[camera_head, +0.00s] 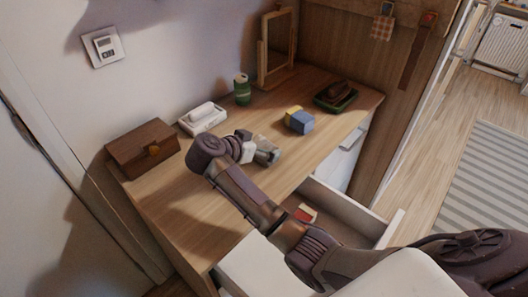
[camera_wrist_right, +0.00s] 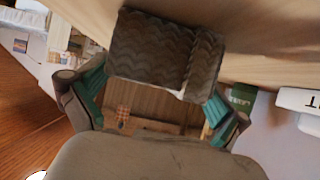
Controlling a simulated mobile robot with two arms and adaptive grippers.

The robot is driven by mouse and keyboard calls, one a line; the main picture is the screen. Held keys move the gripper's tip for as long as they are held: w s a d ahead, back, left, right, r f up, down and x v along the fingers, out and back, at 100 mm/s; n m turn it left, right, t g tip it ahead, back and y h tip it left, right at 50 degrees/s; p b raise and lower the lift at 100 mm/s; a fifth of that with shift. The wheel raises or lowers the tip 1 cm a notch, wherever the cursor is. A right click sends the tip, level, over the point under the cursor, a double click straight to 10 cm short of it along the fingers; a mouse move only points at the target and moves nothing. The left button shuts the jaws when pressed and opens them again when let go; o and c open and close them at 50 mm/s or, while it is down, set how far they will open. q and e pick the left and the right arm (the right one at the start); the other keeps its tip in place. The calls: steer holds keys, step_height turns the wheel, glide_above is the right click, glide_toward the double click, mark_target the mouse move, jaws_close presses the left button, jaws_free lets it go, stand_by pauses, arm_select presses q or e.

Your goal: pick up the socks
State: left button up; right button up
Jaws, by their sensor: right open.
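The socks are a folded grey-brown bundle with a zigzag knit, large in the right wrist view (camera_wrist_right: 165,52). In the head view, they seem to be the small grey bundle (camera_head: 267,152) on the wooden desktop. My right gripper (camera_head: 250,148) is low over the desk, right beside the bundle. In the right wrist view, its two teal-padded fingers (camera_wrist_right: 160,88) are spread apart, with the socks ahead of and between them. Whether the fingers touch the socks is unclear. My left gripper is not in view.
The desk (camera_head: 335,128) also holds a wooden box (camera_head: 142,149), a white tray (camera_head: 203,119), a green can (camera_head: 242,90), a blue-and-yellow cube (camera_head: 299,121), a framed mirror (camera_head: 276,47) and a dark green tray (camera_head: 335,98). An open drawer (camera_head: 345,205) juts out below my right arm.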

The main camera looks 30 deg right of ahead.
steer(key=shift+s+a+r, duration=0.15)
steer(key=shift+a, duration=0.05)
steer(key=shift+c, duration=0.8)
steer(key=shift+a, duration=0.1)
steer(key=shift+c, duration=1.3)
steer(key=c, duration=0.4)
